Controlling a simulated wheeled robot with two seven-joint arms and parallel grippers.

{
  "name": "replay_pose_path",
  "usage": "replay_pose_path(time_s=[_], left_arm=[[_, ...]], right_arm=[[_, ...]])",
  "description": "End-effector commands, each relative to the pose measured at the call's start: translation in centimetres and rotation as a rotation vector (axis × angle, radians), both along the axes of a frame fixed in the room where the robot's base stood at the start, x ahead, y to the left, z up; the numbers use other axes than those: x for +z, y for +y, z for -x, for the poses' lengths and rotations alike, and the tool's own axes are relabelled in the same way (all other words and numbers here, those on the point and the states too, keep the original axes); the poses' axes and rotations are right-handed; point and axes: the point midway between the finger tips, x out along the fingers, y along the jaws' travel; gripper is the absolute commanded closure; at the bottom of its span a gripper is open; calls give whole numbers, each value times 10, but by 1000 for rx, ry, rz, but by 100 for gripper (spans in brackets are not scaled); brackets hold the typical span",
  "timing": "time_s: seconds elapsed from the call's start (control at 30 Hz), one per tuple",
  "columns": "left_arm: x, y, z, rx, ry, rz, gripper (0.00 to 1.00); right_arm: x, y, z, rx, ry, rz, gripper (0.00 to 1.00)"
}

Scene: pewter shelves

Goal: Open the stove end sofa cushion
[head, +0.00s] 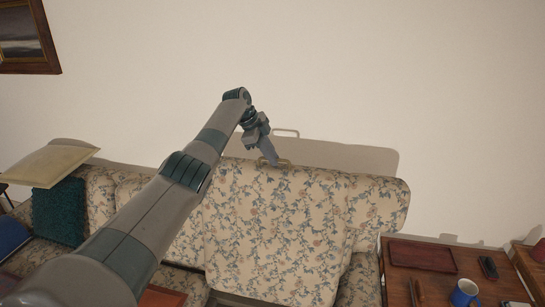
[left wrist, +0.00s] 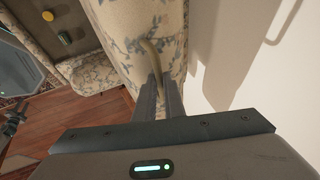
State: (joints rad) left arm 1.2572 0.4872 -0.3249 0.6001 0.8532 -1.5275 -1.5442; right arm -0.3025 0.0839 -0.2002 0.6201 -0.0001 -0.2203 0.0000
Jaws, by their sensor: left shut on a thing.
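The floral sofa cushion (head: 275,230) stands raised on its edge in front of the sofa back in the head view. A tan loop handle (head: 285,162) is on its top edge. My left gripper (head: 272,161) comes down on this handle and is shut on it. In the left wrist view, the two fingers (left wrist: 160,84) close around the handle (left wrist: 152,55), with the floral cushion (left wrist: 125,35) beyond.
A wooden side table at the right holds a red-brown tray (head: 422,256), a blue mug (head: 464,292) and a dark small device (head: 488,267). The plain wall (head: 400,80) stands close behind the sofa.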

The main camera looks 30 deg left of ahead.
Motion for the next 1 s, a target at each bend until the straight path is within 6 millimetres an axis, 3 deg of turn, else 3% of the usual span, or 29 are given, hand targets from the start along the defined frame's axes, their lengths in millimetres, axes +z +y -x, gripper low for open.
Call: replay_pose_path(time_s=[0.13, 0.17, 0.2, 0.23, 0.67, 1.0], left_arm=[[-1, -1, 0, -1, 4, 1, 100], [-1, -1, 1, -1, 4, 1, 84], [-1, -1, 0, -1, 3, 0, 74], [-1, -1, 0, -1, 3, 0, 72], [1, 0, 1, 0, 3, 1, 72], [34, 12, 14, 1, -3, 0, 72]], right_arm=[[0, 0, 3, 0, 3, 1, 69], [0, 0, 2, 0, 3, 1, 69], [0, 0, 2, 0, 3, 1, 69], [0, 0, 2, 0, 3, 1, 69], [-2, 7, -1, -2, -2, -7, 69], [-16, 8, -3, -2, -3, -8, 69]])
